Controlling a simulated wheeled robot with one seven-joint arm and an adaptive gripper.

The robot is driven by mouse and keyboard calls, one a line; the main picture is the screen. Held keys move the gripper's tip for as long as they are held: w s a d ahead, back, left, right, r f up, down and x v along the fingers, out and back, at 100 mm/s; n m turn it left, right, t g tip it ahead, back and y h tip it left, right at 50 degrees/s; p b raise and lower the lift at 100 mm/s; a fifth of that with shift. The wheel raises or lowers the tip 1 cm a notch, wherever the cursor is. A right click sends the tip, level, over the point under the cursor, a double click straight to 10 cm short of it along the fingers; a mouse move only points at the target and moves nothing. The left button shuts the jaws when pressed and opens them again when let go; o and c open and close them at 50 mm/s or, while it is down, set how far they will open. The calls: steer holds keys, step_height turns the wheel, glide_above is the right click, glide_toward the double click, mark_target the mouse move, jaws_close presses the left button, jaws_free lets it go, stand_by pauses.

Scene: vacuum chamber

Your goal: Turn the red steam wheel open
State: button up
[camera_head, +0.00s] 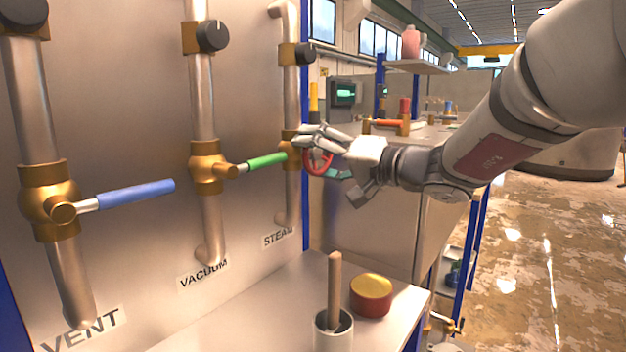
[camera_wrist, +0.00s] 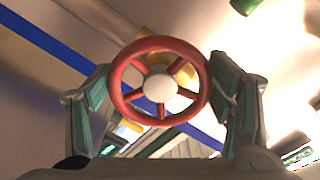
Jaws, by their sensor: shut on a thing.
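The red steam wheel (camera_head: 319,166) is on the STEAM pipe (camera_head: 290,100), the rightmost pipe on the panel, and is partly hidden by my gripper in the head view. In the wrist view the wheel (camera_wrist: 137,108) faces the camera, with a pale hub and several spokes. My gripper (camera_head: 310,150) is at the wheel, shut on its rim. In the wrist view one finger lies at the left side of the rim and the other at the right.
A blue lever (camera_head: 136,194) on the VENT pipe and a green lever (camera_head: 267,159) on the VACUUM pipe stick out to the left of the wheel. Below, a bench (camera_head: 240,310) holds a red tin with a yellow lid (camera_head: 371,295) and a cup with a wooden handle (camera_head: 334,285).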

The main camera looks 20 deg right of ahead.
steer(key=shift+f+n+b, duration=0.35)
steer(key=shift+n+b, duration=0.75)
steer(key=shift+b, duration=1.8)
steer(key=shift+r+n+b, duration=0.2)
steer(key=shift+n+b, duration=0.2)
steer(key=shift+b, duration=0.1)
steer(key=o, duration=1.2)
steer(key=v, duration=1.2)
